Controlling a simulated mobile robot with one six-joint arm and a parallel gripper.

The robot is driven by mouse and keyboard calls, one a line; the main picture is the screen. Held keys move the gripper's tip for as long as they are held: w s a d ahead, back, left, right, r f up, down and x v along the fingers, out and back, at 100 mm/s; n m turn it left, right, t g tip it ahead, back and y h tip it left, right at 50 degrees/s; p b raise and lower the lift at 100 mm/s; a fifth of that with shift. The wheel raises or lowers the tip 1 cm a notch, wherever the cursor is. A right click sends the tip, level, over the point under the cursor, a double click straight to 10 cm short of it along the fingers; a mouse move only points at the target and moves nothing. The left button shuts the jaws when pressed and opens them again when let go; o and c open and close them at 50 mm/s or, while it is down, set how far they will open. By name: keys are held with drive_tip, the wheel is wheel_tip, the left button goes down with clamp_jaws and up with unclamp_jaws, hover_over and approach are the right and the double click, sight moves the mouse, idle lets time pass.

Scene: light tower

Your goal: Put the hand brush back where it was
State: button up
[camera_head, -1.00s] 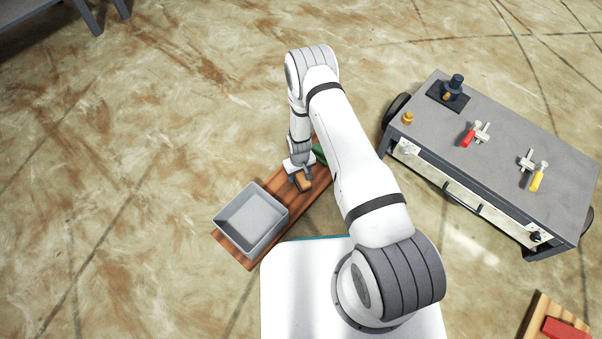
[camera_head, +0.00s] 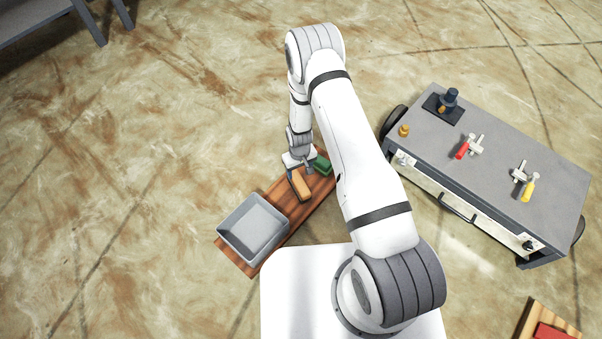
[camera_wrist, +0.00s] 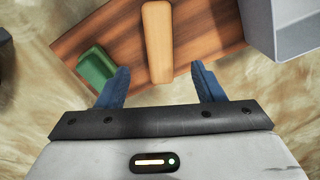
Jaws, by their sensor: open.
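The hand brush, seen as a tan wooden block (camera_head: 300,184), lies on a brown striped wooden board (camera_head: 312,207) between a grey bin and a green block. In the wrist view the tan brush (camera_wrist: 158,42) points away from me, with its near end between my fingertips. My gripper (camera_head: 301,172) is at the far end of the brush in the head view. In the wrist view its blue fingers (camera_wrist: 160,70) are apart, one on each side, with gaps to the brush. The bristles are not visible.
The grey bin (camera_head: 227,235) stands on the board's near end, and the green block (camera_head: 322,166) on its far end. A grey cart (camera_head: 500,165) with several tools stands to the right. A red item on a wooden board (camera_head: 527,318) is at bottom right.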

drive_tip(key=s+d+r+m, duration=0.1)
drive_tip(key=d+r, duration=0.2)
drive_tip(key=r, duration=1.2)
drive_tip(key=s+d+r+m, duration=0.1)
drive_tip(key=d+r, duration=0.1)
drive_tip(key=r, duration=1.3)
drive_tip(key=s+d+r+m, duration=0.1)
drive_tip(key=s+d+r, duration=0.2)
drive_tip(key=s+r, duration=0.6)
drive_tip(key=s+d+r+m+t, duration=0.1)
drive_tip(key=s+d+r, duration=0.2)
drive_tip(key=s+r, duration=0.6)
drive_tip(key=shift+s+r+m, duration=0.3)
drive_tip(key=shift+s, duration=1.05)
drive_tip(key=shift+d, duration=0.1)
